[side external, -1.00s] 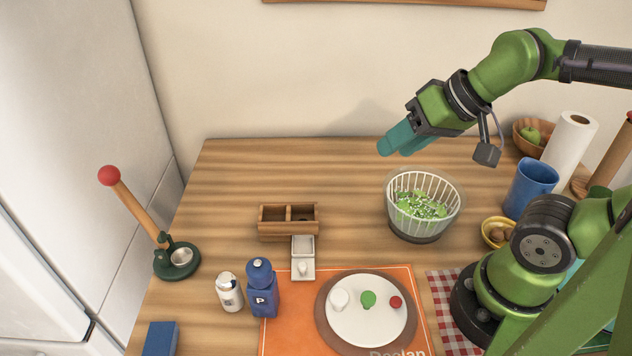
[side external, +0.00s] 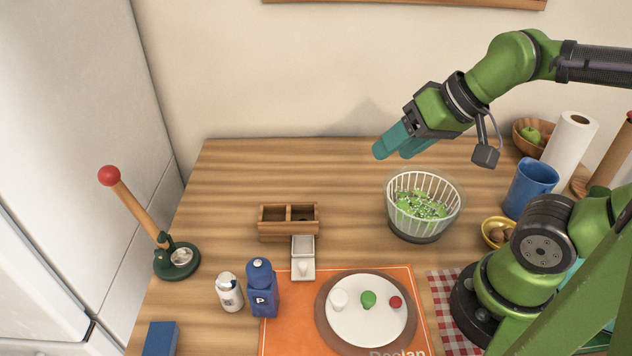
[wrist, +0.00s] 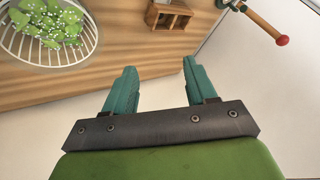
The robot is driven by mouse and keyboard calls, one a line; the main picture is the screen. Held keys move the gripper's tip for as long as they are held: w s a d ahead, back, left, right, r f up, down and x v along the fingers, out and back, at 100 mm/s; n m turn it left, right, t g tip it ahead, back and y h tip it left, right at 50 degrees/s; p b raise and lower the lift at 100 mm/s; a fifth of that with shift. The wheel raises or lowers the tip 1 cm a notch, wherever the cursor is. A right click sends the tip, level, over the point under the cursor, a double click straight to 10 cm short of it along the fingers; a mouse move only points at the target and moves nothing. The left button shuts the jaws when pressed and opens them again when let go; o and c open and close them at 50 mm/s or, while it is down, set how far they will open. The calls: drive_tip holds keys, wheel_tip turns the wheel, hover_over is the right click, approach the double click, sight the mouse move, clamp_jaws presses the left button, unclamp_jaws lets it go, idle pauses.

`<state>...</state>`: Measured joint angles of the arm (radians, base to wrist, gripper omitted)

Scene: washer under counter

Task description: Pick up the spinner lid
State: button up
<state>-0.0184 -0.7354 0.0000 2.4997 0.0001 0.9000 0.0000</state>
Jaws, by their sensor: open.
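A round white disc (side external: 350,329) with a brown surround lies on the orange mat. It carries a white knob-like piece, a green piece and a red piece; it may be the spinner lid, but I cannot tell for sure. The spinner bowl (side external: 425,205) with a white slatted basket stands uncovered behind it, holding green leaves. It also shows at the top left of the wrist view (wrist: 77,45). My gripper (side external: 392,148) is open and empty, above and behind the bowl, away from the disc. Its two teal fingers are spread apart in the wrist view (wrist: 159,68).
A wooden two-part box (side external: 288,222), a white dish (side external: 303,258), a blue bottle (side external: 262,288) and a white shaker (side external: 229,292) stand left of the disc. A red-knobbed press (side external: 176,261) is at far left. A blue mug (side external: 530,188) and paper roll (side external: 568,150) stand right.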

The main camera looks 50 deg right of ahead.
drive_tip(key=w+a+f+n+g, duration=0.2)
drive_tip(key=a+f+g, duration=0.2)
drive_tip(key=a, duration=0.1)
drive_tip(key=n+g+h, duration=0.2)
drive_tip(key=g, duration=0.6)
hover_over(369, 296)
drive_tip(key=w, duration=0.2)
wheel_tip(369, 296, down, 12)
drive_tip(key=shift+s+f, duration=0.1)
drive_tip(key=shift+w+x, duration=0.2)
drive_tip(key=shift+x, duration=1.3)
drive_tip(key=shift+w+x, duration=0.15)
drive_tip(key=shift+x, duration=1.3)
drive_tip(key=shift+f+t, duration=0.2)
drive_tip(key=shift+t, duration=0.1)
drive_tip(key=shift+c, duration=0.3)
clamp_jaws()
